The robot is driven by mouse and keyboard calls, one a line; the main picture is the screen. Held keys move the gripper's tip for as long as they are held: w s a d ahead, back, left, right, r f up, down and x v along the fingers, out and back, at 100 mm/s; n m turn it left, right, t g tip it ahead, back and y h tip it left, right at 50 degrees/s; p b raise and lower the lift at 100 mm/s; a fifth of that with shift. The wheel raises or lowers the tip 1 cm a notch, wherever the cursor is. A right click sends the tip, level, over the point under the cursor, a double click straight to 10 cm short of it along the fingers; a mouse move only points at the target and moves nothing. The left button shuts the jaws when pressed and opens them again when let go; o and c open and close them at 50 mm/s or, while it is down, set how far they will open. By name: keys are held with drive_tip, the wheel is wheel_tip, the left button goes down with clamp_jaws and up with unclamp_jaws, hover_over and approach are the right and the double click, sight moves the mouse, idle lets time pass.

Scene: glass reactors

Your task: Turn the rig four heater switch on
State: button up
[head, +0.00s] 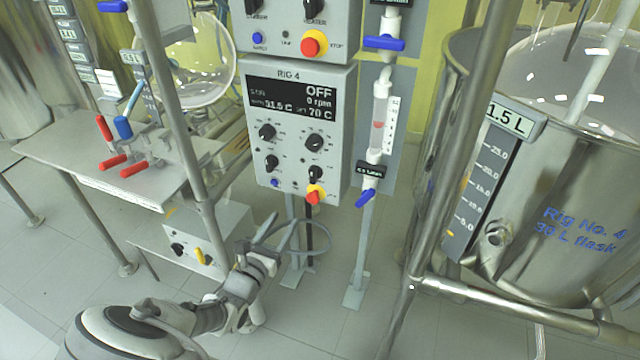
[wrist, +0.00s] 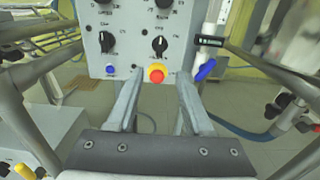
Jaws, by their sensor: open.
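The rig four control box (head: 298,185) is grey, and its display (head: 291,96) reads OFF, 0 rpm, about 31.5 C and 70 C. Black knobs sit below the display. The lower right knob (head: 315,173), likely the heater switch, is above a red and yellow stop button (head: 315,195); its own label is unreadable. In the wrist view this knob (wrist: 159,44) has a white mark pointing roughly up. My gripper (head: 284,224) is open and empty, below and in front of the box. In the wrist view its fingertips (wrist: 157,84) flank the stop button from below, apart from the panel.
A flow tube with blue valves (head: 368,198) stands right of the box. Metal frame posts (head: 420,190) and the steel rig four vessel (head: 550,215) are further right. A bench with red-handled valves (head: 112,162) is left. Another control box (head: 295,40) is above.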

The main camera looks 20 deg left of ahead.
sight(311, 177)
drive_tip(key=w+b, duration=0.1)
drive_tip(key=w, duration=0.4)
drive_tip(key=w+d+b, duration=0.1)
drive_tip(key=w, duration=0.5)
drive_tip(key=w+b, duration=0.1)
drive_tip(key=w, duration=0.5)
drive_tip(key=shift+w+d+b, duration=0.1)
drive_tip(key=shift+d+b, duration=0.1)
drive_tip(key=shift+b, duration=0.2)
clamp_jaws()
